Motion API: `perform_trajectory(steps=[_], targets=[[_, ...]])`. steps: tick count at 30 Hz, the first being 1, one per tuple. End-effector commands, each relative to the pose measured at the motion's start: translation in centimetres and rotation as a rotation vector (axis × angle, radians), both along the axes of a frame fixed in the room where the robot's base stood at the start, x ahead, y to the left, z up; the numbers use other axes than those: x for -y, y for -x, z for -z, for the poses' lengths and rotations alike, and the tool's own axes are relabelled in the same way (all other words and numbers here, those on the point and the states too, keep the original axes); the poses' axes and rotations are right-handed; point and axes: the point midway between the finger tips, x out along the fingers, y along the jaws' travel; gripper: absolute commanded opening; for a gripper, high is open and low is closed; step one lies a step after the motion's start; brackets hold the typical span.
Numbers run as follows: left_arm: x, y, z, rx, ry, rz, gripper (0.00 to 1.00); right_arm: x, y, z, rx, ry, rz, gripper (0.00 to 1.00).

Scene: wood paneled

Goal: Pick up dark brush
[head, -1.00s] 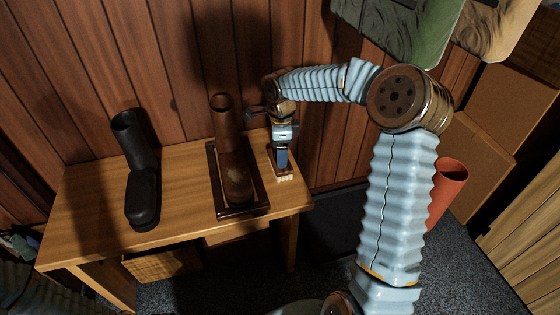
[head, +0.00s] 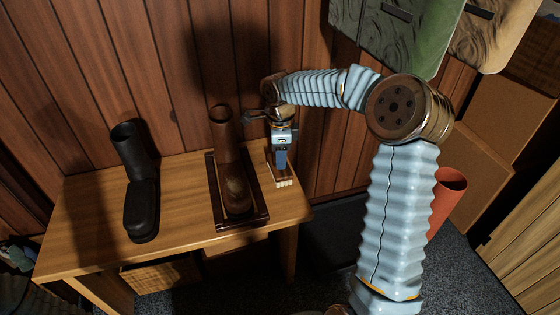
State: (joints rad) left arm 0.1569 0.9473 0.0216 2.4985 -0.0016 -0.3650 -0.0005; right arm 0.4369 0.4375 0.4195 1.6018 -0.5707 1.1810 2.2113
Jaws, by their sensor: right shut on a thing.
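The brush (head: 284,183) is at the right end of the wooden table (head: 180,178), beside the tray with the brown boot. Its pale bristles show at the near end, and its back is mostly hidden under my gripper. My right gripper (head: 281,164) points down over the brush and is shut on it. I cannot tell whether the brush is clear of the tabletop. My left gripper is out of view.
A brown boot (head: 236,185) stands in a dark tray (head: 250,222) just left of the brush. A black boot (head: 141,205) stands farther left. The wood-paneled wall (head: 180,80) is close behind. An orange bin (head: 450,190) and cardboard boxes (head: 470,160) are at right.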

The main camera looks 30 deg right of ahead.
Motion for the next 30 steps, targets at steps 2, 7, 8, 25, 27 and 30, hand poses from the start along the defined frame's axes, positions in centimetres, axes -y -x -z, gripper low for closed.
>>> perform_trajectory(steps=[2, 7, 8, 25, 27, 30], targets=[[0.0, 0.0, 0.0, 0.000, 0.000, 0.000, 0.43, -0.4, 0.3, -1.7, 0.006, 0.002, -0.002, 0.03], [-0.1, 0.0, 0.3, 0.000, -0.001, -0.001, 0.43, -2.4, 3.1, -5.6, 0.008, 0.002, -0.003, 0.03], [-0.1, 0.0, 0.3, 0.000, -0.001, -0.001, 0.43, -2.8, 3.6, -6.4, 0.008, 0.003, -0.004, 0.03], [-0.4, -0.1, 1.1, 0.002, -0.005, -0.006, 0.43, -8.4, 11.2, -10.8, 0.001, 0.000, -0.001, 0.03], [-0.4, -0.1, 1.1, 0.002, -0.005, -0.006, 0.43, -8.4, 11.3, -10.8, 0.001, 0.000, -0.001, 0.03], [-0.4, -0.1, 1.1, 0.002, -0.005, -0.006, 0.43, -8.4, 11.3, -10.8, 0.001, 0.000, -0.001, 0.03]])
